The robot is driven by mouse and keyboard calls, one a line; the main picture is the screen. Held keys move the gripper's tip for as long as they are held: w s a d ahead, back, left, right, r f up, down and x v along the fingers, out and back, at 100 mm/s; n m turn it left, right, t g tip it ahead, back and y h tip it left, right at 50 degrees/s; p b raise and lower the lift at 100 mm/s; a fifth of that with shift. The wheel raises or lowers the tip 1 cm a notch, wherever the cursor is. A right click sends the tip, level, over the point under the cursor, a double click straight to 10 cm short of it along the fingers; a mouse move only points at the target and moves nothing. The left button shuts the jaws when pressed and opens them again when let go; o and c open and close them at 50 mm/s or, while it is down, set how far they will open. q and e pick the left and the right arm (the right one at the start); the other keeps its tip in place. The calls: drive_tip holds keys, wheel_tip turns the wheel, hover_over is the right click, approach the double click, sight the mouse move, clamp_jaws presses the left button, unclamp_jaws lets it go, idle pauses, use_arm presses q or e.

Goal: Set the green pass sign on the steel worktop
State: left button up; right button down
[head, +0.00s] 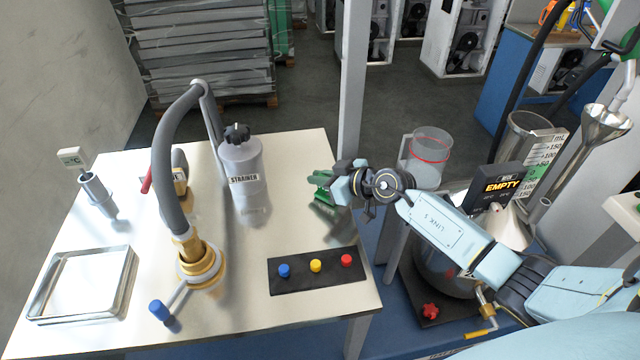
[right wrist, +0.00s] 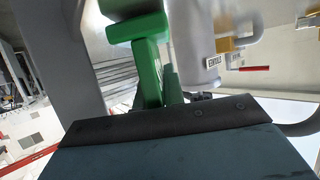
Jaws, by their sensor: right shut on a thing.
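The green pass sign (head: 321,179) is in the head view near the right edge of the steel worktop (head: 295,153). My right gripper (head: 336,184) is shut on it, reaching in from the right. A dark reflection lies on the steel below the sign; whether its base touches the worktop I cannot tell. In the right wrist view the sign (right wrist: 150,65) stands out beyond the dark gripper edge as a green block with a wider end. The sign's face is not readable. My left gripper is not in view.
The grey strainer canister (head: 243,180) stands left of the sign. A black panel with blue, yellow and red buttons (head: 316,270) lies nearer the front edge. A grey hose tap (head: 190,245) and a steel tray (head: 80,284) are at the left. Bare steel lies between canister and sign.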

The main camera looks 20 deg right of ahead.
idle(0.3)
drive_tip(key=c, duration=1.5)
unclamp_jaws()
drive_tip(key=shift+f, duration=0.15)
drive_tip(key=shift+r, duration=0.2)
drive_tip(key=p+v, duration=0.3)
drive_tip(key=v, duration=0.9)
drive_tip(key=shift+p, duration=0.3)
drive_tip(key=shift+s+a, duration=0.1)
